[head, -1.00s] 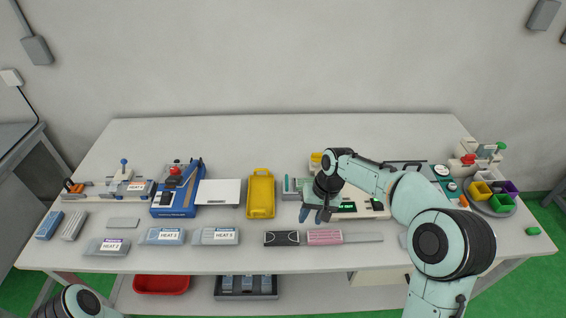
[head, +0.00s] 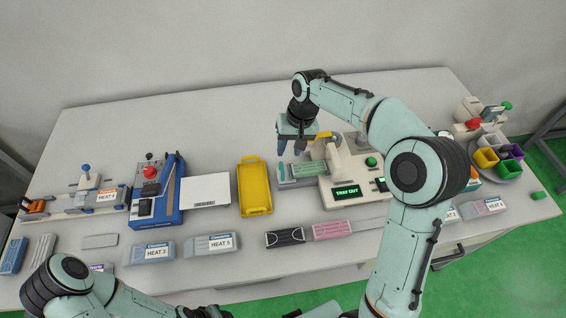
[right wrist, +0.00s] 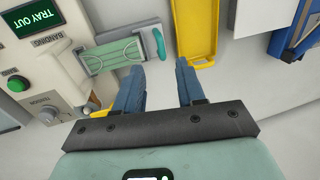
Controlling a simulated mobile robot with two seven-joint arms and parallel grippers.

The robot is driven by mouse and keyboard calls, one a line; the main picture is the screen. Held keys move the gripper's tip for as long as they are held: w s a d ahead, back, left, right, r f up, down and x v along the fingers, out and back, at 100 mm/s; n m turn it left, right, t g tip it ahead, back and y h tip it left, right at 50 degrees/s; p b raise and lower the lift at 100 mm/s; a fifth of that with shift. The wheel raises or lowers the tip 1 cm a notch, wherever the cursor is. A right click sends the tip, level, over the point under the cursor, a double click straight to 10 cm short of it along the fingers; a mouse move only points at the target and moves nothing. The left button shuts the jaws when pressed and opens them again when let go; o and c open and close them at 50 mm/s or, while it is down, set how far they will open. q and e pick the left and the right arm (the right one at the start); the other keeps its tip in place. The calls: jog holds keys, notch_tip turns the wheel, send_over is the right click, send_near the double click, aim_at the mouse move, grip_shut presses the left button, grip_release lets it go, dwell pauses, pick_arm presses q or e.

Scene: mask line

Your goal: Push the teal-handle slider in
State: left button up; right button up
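The slider is a grey tray (head: 289,184) holding a green mask, sticking out of the left side of the cream banding machine (head: 338,182). Its teal handle (head: 281,172) is on the tray's left end; it also shows in the right wrist view (right wrist: 160,44). The machine's screen (head: 347,191) reads TRAY OUT. My right gripper (head: 291,149) is open and empty, above and just behind the handle end of the tray. In the right wrist view its two blue fingers (right wrist: 158,67) are spread apart, with the handle beyond them. My left arm enters at bottom left; its fingers are out of frame.
A yellow tray (head: 255,187) lies left of the slider, with a narrow clear gap between. A dark mask pack (head: 285,238) and a pink pack (head: 332,230) lie in front. The white plate (head: 205,189) and blue press (head: 157,195) are further left. The table behind is clear.

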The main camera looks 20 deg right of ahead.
jog(key=f, duration=0.2)
jog(key=a+f, duration=0.1)
jog(key=f, duration=0.5)
jog(key=shift+w+a, duration=0.25)
jog(key=shift+w, duration=0.1)
jog(key=shift+c, duration=0.3)
